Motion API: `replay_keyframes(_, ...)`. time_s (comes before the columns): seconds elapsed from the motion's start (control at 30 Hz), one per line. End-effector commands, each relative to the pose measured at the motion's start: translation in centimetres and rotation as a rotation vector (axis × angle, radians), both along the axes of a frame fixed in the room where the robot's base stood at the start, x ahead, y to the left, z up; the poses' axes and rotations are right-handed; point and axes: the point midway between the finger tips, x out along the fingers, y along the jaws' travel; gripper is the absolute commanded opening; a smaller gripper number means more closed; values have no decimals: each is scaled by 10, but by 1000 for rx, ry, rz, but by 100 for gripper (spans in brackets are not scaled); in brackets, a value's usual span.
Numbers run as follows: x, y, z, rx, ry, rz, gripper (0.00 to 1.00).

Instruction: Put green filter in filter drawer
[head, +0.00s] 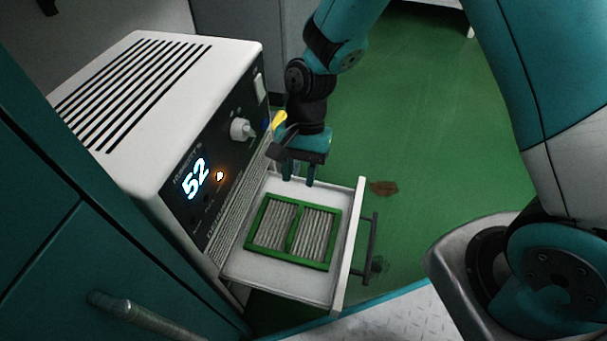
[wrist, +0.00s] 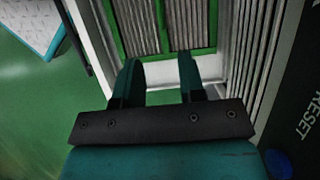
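The green filter (head: 294,232) has a green frame with pleated grey panels. It lies inside the pulled-out white filter drawer (head: 345,240) of the white machine. In the wrist view, the filter (wrist: 163,30) shows at the top, beyond my fingers. My gripper (head: 297,178) is above the back end of the drawer, apart from the filter. In the wrist view, my gripper's (wrist: 162,80) two teal fingers are spread with nothing between them.
The white machine (head: 165,95) shows "52" on its front and has a knob (head: 242,129). The drawer handle (head: 371,245) sticks out to the right. Green floor (head: 420,130) is clear beyond the drawer, except for a brown stain (head: 383,188). Teal cabinets (head: 60,240) stand at the left.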

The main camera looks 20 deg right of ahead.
Motion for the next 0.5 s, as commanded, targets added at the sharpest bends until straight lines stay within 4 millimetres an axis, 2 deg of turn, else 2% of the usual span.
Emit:
replay_keyframes(0.13, -1, -1, 31, 42, -52, 77, 37)
replay_keyframes(0.23, -10, -1, 69, 98, -125, 197, 37)
replay_keyframes(0.4, -40, -7, 136, 198, -280, 463, 37)
replay_keyframes(0.5, -64, -13, 168, 243, -374, 624, 37)
